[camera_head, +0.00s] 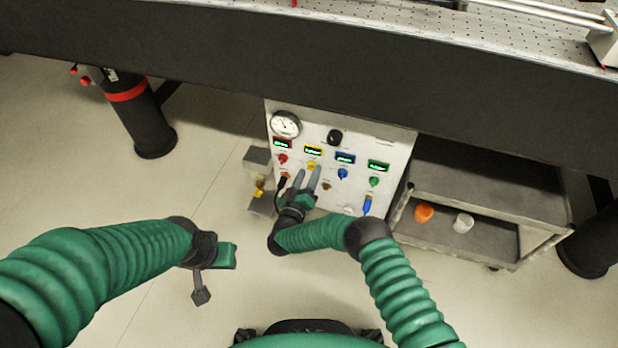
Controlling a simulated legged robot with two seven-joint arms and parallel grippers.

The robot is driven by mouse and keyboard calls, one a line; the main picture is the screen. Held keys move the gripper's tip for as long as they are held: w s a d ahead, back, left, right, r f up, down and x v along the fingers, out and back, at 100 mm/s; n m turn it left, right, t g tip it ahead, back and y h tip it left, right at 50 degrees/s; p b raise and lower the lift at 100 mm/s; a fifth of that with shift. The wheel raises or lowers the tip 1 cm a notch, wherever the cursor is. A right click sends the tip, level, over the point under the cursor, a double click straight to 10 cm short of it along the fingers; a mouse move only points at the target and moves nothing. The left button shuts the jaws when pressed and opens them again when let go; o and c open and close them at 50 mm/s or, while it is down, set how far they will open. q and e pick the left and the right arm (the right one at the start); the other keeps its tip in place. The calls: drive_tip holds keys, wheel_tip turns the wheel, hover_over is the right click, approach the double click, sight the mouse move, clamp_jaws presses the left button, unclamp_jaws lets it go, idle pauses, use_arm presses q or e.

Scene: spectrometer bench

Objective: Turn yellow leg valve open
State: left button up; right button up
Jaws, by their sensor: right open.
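The white control panel (350,136) stands under the bench edge, with a row of coloured valve knobs below small displays. The yellow valve knob (311,165) sits under the yellow display (313,151), between the red knob (283,158) and the blue knob (342,173). My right gripper (307,174) is open in front of the panel. Its two grey fingers point up toward the yellow knob, with the tips just below or beside it. I cannot tell whether they touch it. My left gripper (202,291) hangs over the floor at left, away from the panel; its jaw opening is unclear.
A green knob (374,181) is at the panel's right, and a round gauge (285,124) at its upper left. A grey cart (465,185) holds an orange item (424,213) and a white one (463,223). A black bench leg (140,120) stands at left.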

drive_tip(key=shift+w+d, duration=0.3)
drive_tip(key=shift+w, duration=0.25)
clamp_jaws()
drive_tip(key=shift+a, duration=0.1)
drive_tip(key=m+p, duration=0.2)
drive_tip(key=m, duration=1.5)
drive_tip(key=shift+s+f, duration=0.1)
idle(0.5)
